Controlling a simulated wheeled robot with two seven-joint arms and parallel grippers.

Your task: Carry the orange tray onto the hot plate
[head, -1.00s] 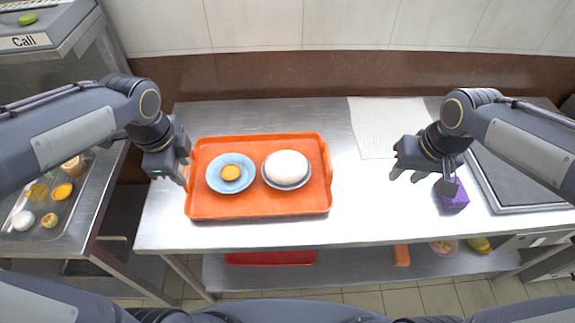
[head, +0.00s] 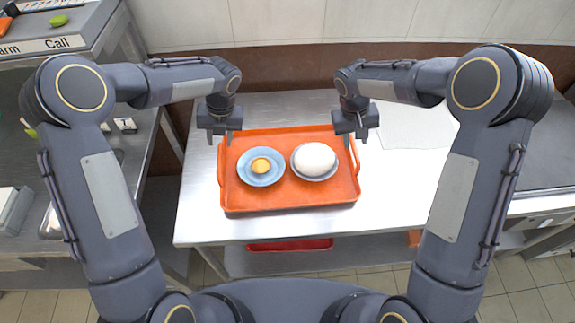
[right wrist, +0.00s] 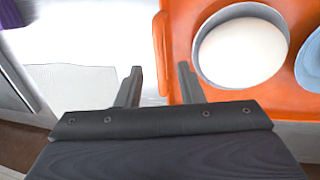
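The orange tray (head: 290,199) lies on the steel table, with a blue plate (head: 247,178) holding a yellow-orange item (head: 261,165) and a bowl with a white mound (head: 314,159) on it. My left gripper (head: 220,138) is open above the tray's left end, near the handle. My right gripper (head: 356,140) is open at the tray's right end. In the right wrist view, its two fingers (right wrist: 159,85) are apart, with the tray's handle edge (right wrist: 160,45) just beyond the gap. The hot plate (head: 535,150) is the dark grey panel at far right, partly hidden by my right arm.
A white mat (head: 415,127) lies on the table between tray and hot plate. A purple object (right wrist: 14,12) shows at the right wrist view's corner. A red tray (head: 290,245) is on the lower shelf.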

